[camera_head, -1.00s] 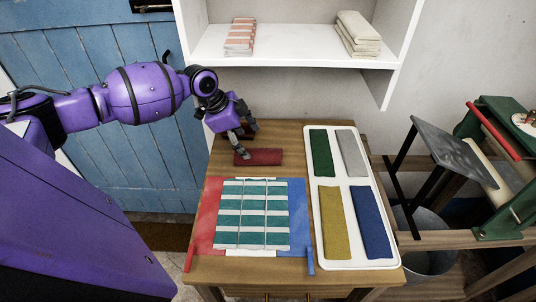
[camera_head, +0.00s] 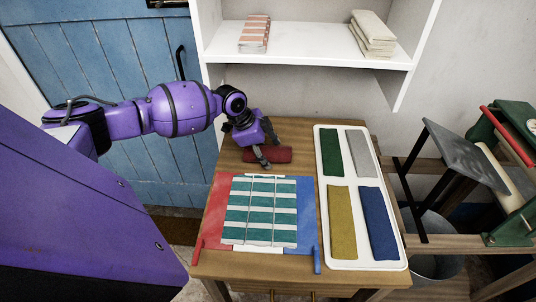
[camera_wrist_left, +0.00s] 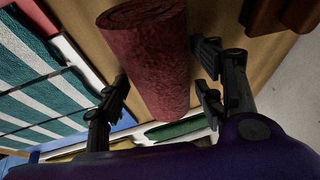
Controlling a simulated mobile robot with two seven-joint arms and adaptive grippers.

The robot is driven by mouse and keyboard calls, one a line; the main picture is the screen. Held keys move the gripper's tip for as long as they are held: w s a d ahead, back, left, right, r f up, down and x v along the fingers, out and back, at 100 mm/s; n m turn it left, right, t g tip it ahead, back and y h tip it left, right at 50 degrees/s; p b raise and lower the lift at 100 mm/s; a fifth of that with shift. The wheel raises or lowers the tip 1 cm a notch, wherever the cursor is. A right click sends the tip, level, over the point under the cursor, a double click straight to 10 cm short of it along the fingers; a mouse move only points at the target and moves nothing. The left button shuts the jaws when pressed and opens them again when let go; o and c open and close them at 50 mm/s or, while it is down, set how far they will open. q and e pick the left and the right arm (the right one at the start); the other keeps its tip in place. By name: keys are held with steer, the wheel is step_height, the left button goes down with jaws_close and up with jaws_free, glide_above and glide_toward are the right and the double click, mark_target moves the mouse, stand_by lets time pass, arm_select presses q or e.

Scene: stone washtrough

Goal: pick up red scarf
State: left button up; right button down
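The red scarf (camera_head: 284,155) is a dark red roll lying on the wooden table, behind the striped cloth. It also shows in the left wrist view (camera_wrist_left: 152,50), where it runs down between my fingers. My left gripper (camera_head: 266,145) is low over the scarf in the head view, with one finger on its near side. In the left wrist view my left gripper (camera_wrist_left: 165,85) is open, with fingers on both sides of the scarf. Whether the fingers touch it I cannot tell. My right gripper is not in view.
The green-and-white striped cloth (camera_head: 260,213) lies in front, between red and blue strips. A white tray (camera_head: 335,181) at right holds green, grey, yellow and blue cloths. A white shelf (camera_head: 305,45) with folded cloths stands behind. Dark brown blocks (camera_wrist_left: 290,14) sit beyond the gripper.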

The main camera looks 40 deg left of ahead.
arm_select(q)
steer(key=c, duration=1)
steer(key=shift+r, duration=0.1)
